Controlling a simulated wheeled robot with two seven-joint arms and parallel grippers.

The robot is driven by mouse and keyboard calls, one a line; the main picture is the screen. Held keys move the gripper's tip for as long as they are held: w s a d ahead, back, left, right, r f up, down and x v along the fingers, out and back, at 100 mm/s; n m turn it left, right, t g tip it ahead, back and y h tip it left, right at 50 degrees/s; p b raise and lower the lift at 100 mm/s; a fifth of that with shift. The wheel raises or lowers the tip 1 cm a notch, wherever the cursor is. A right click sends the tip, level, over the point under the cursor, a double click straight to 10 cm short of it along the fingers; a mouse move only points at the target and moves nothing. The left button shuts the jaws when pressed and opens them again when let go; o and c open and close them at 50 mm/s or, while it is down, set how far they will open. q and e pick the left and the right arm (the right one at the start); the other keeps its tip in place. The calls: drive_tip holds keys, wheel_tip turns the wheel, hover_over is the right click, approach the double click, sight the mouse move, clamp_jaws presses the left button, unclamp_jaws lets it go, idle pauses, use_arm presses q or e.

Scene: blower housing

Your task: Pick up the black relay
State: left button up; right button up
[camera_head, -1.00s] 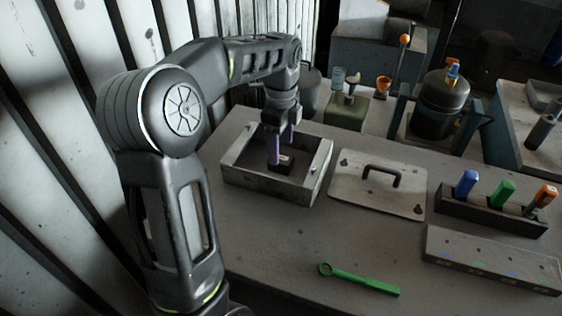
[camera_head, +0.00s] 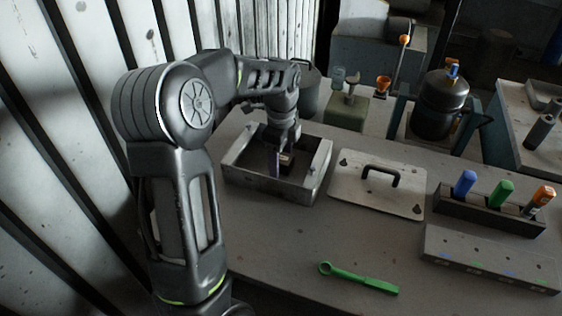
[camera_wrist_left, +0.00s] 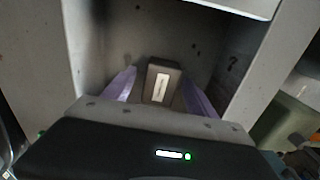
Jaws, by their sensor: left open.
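The black relay (camera_head: 289,166) is a small dark block with a pale label on top, inside the open grey metal housing (camera_head: 246,183). In the left wrist view the relay (camera_wrist_left: 151,84) sits between two purple fingers, its pale label facing the camera. My left gripper (camera_head: 282,164) reaches down into the housing, open, with a finger on each side of the relay. In the left wrist view the gripper (camera_wrist_left: 159,78) shows gaps beside the relay; whether either finger touches it is unclear. The relay's lower part is hidden. My right gripper is not in view.
The housing's walls stand close around my left gripper. A flat cover with a black handle (camera_head: 348,191) lies to the right. A green wrench (camera_head: 360,280) lies in front. A rack (camera_head: 480,213) holds blue, green and orange-topped items. Bench space in front of the housing is clear.

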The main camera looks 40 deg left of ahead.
use_arm(q)
drive_tip(key=shift+c, duration=0.4)
clamp_jaws()
idle(0.4)
